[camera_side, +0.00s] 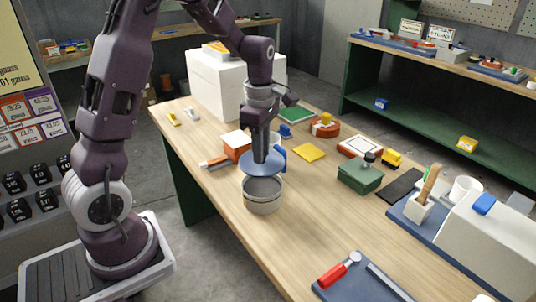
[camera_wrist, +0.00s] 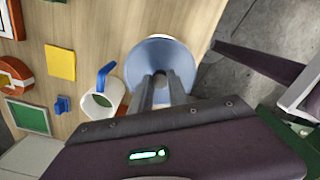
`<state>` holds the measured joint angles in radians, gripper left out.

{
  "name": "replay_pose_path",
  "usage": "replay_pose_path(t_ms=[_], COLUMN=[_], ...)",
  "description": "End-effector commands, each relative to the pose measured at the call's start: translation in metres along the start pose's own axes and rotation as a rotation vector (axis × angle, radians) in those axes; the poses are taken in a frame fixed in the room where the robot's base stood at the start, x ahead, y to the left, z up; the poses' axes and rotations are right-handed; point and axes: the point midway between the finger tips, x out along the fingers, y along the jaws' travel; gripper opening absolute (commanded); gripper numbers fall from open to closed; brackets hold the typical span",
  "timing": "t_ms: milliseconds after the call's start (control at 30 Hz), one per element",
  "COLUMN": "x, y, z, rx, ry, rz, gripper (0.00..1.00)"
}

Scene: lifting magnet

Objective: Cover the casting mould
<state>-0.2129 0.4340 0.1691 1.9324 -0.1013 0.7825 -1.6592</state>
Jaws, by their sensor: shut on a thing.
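The casting mould (camera_side: 263,199), a round grey pot, stands upright on the bench. A round blue lid (camera_side: 248,168) is above it, roughly lined up with its mouth. Part of the mould's open top shows beneath the lid, so they look apart by a small gap. My gripper (camera_side: 261,157) points down and is shut at the middle of the lid; the grasped part is hidden. In the wrist view the lid (camera_wrist: 150,48) lies beyond my fingertips (camera_wrist: 160,76) and hides the mould.
A white mug (camera_wrist: 99,103) with a blue handle (camera_side: 280,158) stands close behind the lid. An orange-red box (camera_side: 237,148) is behind to the left. A yellow square (camera_side: 309,152) and a green box (camera_side: 360,177) are to the right. The bench in front of the mould is clear.

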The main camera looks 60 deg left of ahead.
Motion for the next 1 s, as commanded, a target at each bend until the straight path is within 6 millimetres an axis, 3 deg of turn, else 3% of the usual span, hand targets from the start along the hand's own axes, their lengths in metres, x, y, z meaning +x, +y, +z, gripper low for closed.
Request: replay_pose_path(t_ms=[167, 600, 1000], x=[0.006, 0.049, 0.052], y=[-0.001, 0.000, 0.000], z=[0.000, 0.000, 0.000], rx=[0.000, 0.002, 0.002], ry=[0.001, 0.001, 0.000], rz=[-0.003, -0.002, 0.000], gripper=[0.00, 0.00, 0.00])
